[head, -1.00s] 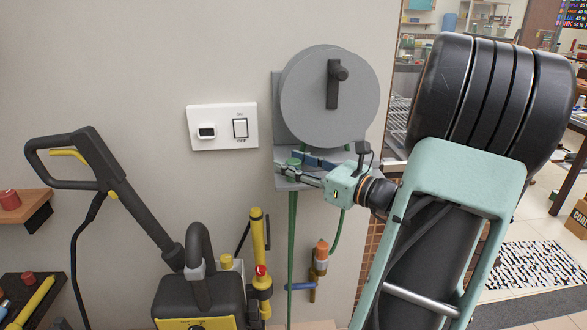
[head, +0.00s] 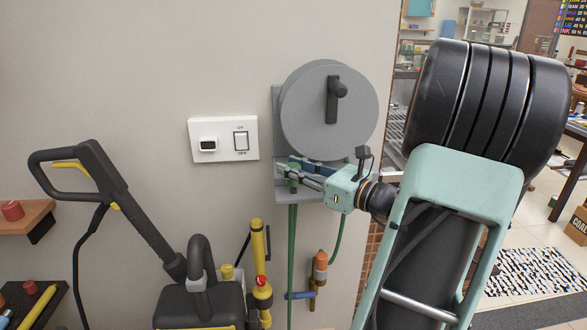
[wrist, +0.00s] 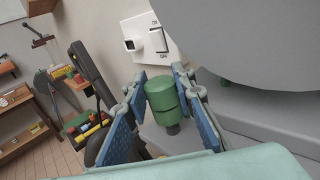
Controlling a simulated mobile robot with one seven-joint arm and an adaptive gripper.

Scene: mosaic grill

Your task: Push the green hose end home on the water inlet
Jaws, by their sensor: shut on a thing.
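The green hose end (wrist: 162,97) is a short ribbed cylinder, seen in the wrist view, standing upright with a dark stub under it, over the grey bracket shelf. My gripper (wrist: 157,100) has its blue-padded fingers on both sides of it and is shut on it. In the head view my gripper (head: 297,176) is at the shelf below the reel, and its fingers mostly hide the hose end. A green hose (head: 292,250) hangs down from the shelf. The pressure washer (head: 203,304) stands below left; I cannot make out its water inlet for certain.
The grey hose reel (head: 322,112) is directly above my gripper, on a wall bracket with a shelf (head: 318,208). An ON/OFF switch plate (head: 223,139) is to the left. An orange-topped tap (head: 320,266) with a blue lever is below. Bare wall is free between switch and washer.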

